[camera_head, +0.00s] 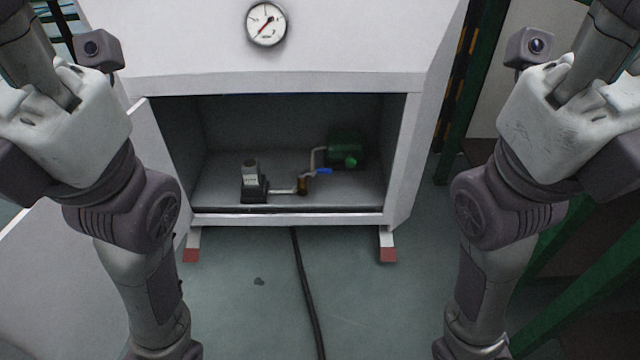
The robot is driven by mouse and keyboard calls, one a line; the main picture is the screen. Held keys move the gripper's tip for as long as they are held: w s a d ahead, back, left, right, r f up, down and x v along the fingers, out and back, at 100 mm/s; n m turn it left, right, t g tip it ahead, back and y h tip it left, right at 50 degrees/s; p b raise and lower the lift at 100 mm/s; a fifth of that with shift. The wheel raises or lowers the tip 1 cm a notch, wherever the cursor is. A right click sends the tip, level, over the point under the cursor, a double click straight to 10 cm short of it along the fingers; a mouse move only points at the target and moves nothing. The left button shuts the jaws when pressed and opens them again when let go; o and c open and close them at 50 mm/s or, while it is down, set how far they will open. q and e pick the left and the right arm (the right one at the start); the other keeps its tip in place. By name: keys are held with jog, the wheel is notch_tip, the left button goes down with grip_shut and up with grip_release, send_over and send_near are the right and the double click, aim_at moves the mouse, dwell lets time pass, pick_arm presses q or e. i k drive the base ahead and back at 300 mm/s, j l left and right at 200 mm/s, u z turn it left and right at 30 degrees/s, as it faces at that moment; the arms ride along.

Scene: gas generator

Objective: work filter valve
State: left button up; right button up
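A small valve with a blue lever (324,171) sits inside the open lower compartment of a light grey cabinet. The lever lies roughly horizontal on a brown fitting (303,185). A dark unit with a light grey top (251,178), perhaps the filter, stands to the left and is joined to the fitting by a thin pipe (281,191). A green unit (345,151) stands behind and to the right, with a curved pipe toward the valve. My two arms rise at the left and right sides, clear of the compartment. I see no gripper fingertips.
The cabinet (180,35) has a round gauge (266,24) above the opening and short legs with red feet. A panel hangs open at left. A black cable (305,290) runs along the floor. Green framework (575,250) stands at right. The space before the opening is free.

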aim_at(318, 172)
jog(key=i+u, duration=0.2)
jog(key=u, duration=0.15)
jog(key=i+l+u, duration=0.15)
jog(key=u, duration=0.2)
jog(key=i+l+u, duration=0.15)
jog(key=u, duration=0.2)
jog(key=i, duration=0.05)
